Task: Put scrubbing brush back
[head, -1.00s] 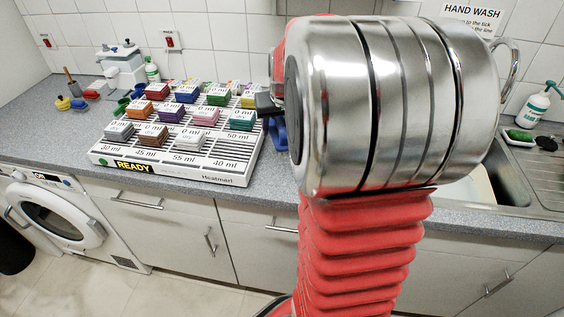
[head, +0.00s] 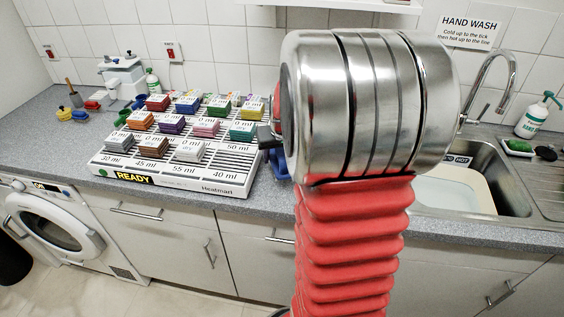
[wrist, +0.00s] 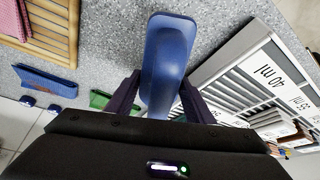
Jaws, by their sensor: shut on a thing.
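My gripper (wrist: 160,100) has its dark fingers on either side of a smooth blue object (wrist: 170,50), shut on it. This is likely the scrubbing brush; no bristles show in the wrist view. It hangs over the grey speckled worktop, left of the white rack. In the head view the blue object (head: 280,165) shows partly below my dark gripper (head: 268,140), by the right end of the rack (head: 200,188). My arm's metal link hides much of it.
The rack carries several coloured blocks. The sink (head: 505,180) with a pale basin (head: 455,190) lies to the right. A soap bottle (head: 532,118) stands behind it. The wrist view shows a wooden slatted board (wrist: 60,25), a blue cloth (wrist: 45,80) and a green piece (wrist: 100,100).

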